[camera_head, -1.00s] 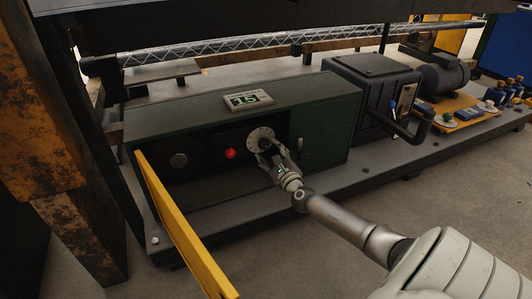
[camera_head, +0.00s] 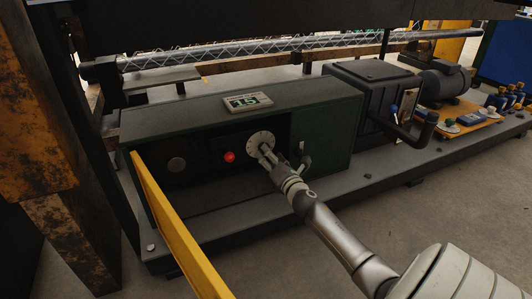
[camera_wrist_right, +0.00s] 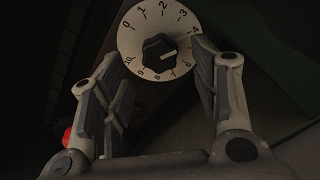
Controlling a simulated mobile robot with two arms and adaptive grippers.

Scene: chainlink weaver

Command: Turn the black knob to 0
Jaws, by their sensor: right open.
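The black knob (camera_wrist_right: 158,48) sits at the centre of a round white dial in the right wrist view. Its white mark points right and slightly up, toward the numbers past 4. The 0 is at the dial's upper left. In the head view the dial (camera_head: 261,139) is on the dark green box, and the knob is mostly hidden by my gripper. My right gripper (camera_head: 285,155) is in front of it, fingers spread wide; in the right wrist view (camera_wrist_right: 153,60) they stand either side of the knob, apart from it. My left gripper is out of view.
A red button (camera_head: 229,157) and a dark round fitting (camera_head: 177,164) are left of the dial. A display (camera_head: 247,101) on the box top reads about 15. A yellow panel (camera_head: 175,230) juts out at the left. A black crank handle (camera_head: 418,132) stands to the right.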

